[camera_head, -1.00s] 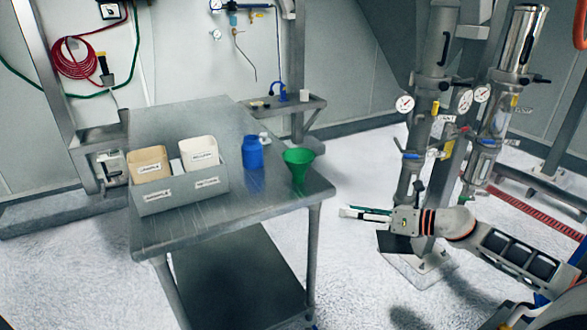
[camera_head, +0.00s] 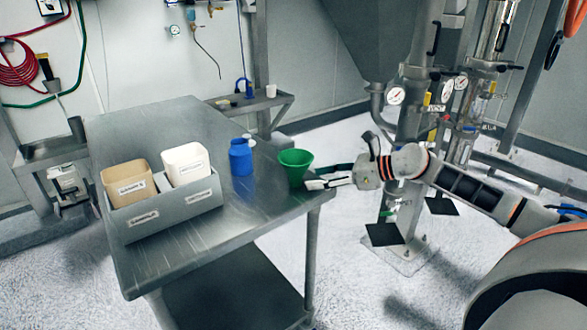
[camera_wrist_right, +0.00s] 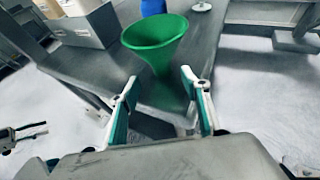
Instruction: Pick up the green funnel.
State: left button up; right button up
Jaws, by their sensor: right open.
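The green funnel (camera_head: 295,163) stands wide end up near the right corner of the steel table (camera_head: 150,262). My right gripper (camera_head: 317,176) is open beside the funnel's right side, close to its lower part. In the right wrist view, the funnel (camera_wrist_right: 155,42) rises just ahead of the open jaws (camera_wrist_right: 158,95), its narrow lower part lined up with the gap between them. Whether the fingertips touch it or reach around the stem cannot be told.
A blue bottle (camera_head: 241,158) stands left of the funnel. A grey bin (camera_head: 160,214) holding a tan tub (camera_head: 129,183) and a white tub (camera_head: 186,163) is further left. Metal columns (camera_head: 411,110) with gauges stand behind my right arm.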

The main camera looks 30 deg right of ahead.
jog(key=shift+x, duration=3)
jog(key=shift+w+d, duration=0.1)
jog(key=shift+d, duration=0.1)
jog(key=c, duration=1.2)
